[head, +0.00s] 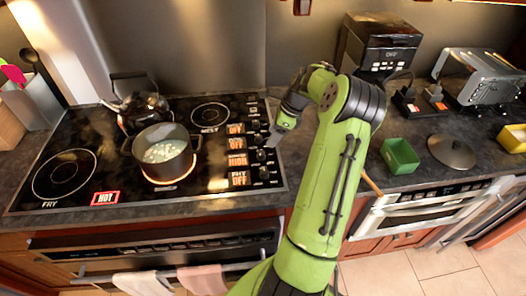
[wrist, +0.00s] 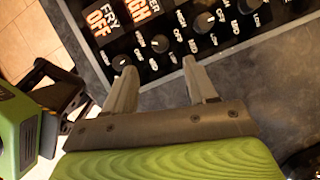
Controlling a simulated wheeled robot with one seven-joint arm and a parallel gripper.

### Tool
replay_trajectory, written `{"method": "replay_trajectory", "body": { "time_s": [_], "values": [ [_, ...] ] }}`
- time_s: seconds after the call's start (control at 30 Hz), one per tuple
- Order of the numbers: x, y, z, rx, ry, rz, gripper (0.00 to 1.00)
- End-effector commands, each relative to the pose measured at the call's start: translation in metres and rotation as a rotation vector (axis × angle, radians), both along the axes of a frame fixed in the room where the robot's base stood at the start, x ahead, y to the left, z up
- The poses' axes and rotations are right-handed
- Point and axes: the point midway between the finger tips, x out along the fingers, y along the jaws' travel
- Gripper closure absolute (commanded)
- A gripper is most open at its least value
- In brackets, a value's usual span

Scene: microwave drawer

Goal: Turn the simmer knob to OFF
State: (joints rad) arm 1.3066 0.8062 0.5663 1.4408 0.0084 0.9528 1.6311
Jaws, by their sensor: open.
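The stove's right side has a column of dark round knobs with lit labels. The simmer knob (head: 261,156) is second from the front, beside the label reading HIGH (head: 237,160). In the wrist view the simmer knob (wrist: 160,43) lies just past my fingertips, roughly centred between them. My gripper (wrist: 156,66) is open, with nothing between its fingers. In the head view my gripper (head: 273,140) is over the right edge of the knob panel. Whether a finger touches a knob I cannot tell.
A pot (head: 163,152) with white contents sits on a glowing burner, with a kettle (head: 140,104) behind it. The fry knob (wrist: 121,62) is close to my left finger. A green box (head: 400,157) and a grey lid (head: 451,151) are on the right counter.

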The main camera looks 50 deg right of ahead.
Motion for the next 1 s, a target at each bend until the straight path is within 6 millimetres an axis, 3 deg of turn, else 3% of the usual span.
{"method": "replay_trajectory", "body": {
  "time_s": [0.1,0.3,0.47,0.7,0.77,1.0],
  "values": [
    [0.010,0.008,-0.031,0.004,0.003,0.004,0.44],
    [0.023,0.017,-0.071,0.002,0.001,0.003,0.44],
    [0.029,0.021,-0.085,0.000,0.001,0.002,0.44],
    [0.029,0.021,-0.086,-0.002,0.000,0.003,0.44],
    [0.029,0.021,-0.086,-0.002,0.000,0.003,0.50],
    [0.029,0.021,-0.086,-0.002,0.000,0.002,0.86]
  ]
}}
